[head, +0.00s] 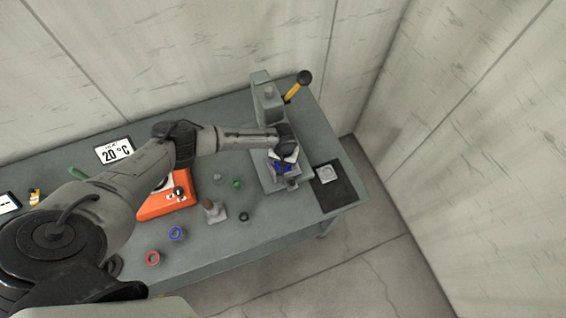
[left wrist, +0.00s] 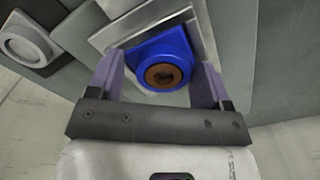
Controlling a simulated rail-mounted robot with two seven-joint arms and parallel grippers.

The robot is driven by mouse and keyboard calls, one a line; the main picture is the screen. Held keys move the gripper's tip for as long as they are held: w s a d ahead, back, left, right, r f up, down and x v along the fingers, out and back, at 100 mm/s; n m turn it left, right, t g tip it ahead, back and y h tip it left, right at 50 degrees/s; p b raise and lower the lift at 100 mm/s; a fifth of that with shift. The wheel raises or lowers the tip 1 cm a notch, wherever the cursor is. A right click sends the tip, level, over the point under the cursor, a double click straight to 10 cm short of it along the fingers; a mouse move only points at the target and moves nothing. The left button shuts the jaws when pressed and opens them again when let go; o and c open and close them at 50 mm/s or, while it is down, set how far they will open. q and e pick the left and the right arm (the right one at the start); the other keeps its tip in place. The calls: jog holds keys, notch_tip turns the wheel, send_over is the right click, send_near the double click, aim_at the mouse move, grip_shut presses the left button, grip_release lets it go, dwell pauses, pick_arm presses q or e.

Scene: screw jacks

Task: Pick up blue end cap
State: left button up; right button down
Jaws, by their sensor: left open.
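The blue end cap (left wrist: 160,48) has a square blue body with a round blue rim around a brown centre. It sits on a light metal plate in the left wrist view. In the head view this blue part (head: 284,168) shows under my left gripper (head: 287,156), on the grey press at the right end of the table. In the left wrist view my left gripper (left wrist: 160,76) is open, with one purple finger on each side of the cap. Whether the fingers touch it, I cannot tell. My right gripper is not in view.
The press (head: 265,100) has a tall column and a yellow-black lever (head: 298,86). A blue ring (head: 176,233), red ring (head: 153,258), green part (head: 237,184) and orange base (head: 160,207) are left.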

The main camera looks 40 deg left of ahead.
pick_arm(q)
jog(key=shift+f, duration=0.1)
jog(key=c, duration=0.9)
jog(key=shift+c, duration=0.3)
